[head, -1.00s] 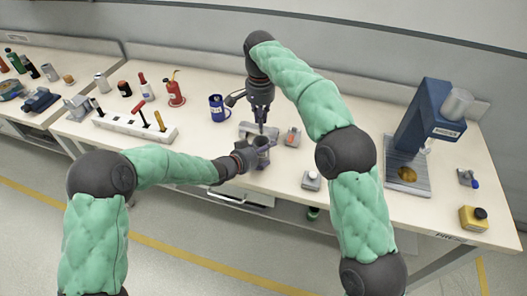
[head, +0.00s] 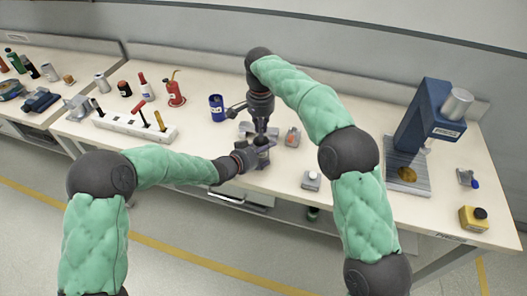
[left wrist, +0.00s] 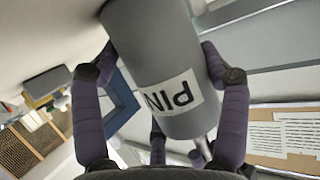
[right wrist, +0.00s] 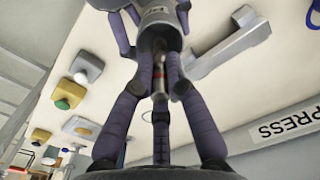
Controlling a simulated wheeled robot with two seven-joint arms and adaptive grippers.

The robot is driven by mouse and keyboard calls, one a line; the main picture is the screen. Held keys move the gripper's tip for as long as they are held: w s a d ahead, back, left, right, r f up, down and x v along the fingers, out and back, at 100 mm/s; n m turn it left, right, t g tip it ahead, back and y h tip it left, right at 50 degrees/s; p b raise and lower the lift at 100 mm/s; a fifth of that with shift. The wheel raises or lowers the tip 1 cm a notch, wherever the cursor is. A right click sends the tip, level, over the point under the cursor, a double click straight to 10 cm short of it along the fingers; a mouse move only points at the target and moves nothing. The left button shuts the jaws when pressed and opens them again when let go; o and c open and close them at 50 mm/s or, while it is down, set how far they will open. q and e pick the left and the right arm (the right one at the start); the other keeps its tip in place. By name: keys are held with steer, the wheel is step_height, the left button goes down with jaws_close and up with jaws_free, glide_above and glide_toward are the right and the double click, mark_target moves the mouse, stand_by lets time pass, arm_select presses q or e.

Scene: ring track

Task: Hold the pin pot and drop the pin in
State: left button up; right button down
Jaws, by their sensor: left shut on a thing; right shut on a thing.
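The pin pot is a grey cylinder with a white PIN label (left wrist: 172,92) in the left wrist view. My left gripper (left wrist: 158,60) is shut around its sides. In the head view the left gripper (head: 256,156) holds the pot near the table's front edge, with its fingers hiding much of it. My right gripper (head: 261,133) points down directly above the pot. In the right wrist view its fingers (right wrist: 160,70) are shut on a thin pin (right wrist: 158,76), with the grey pot (right wrist: 160,14) just beyond the fingertips. I cannot tell whether the pin's tip is inside the pot.
A grey stand (head: 247,130) lies behind the pot, with a small block with an orange top (head: 292,137) to its right. A blue mug (head: 217,108) stands behind left. A white-knobbed box (head: 311,181) is right, and a blue press (head: 424,122) stands farther right.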

steer(key=c, duration=1.2)
jaws_free()
steer(key=shift+r, duration=0.1)
step_height(320, 180, up, 12)
steer(key=shift+f, duration=0.1)
arm_select(q)
steer(key=o, duration=1.2)
steer(key=shift+c, duration=0.2)
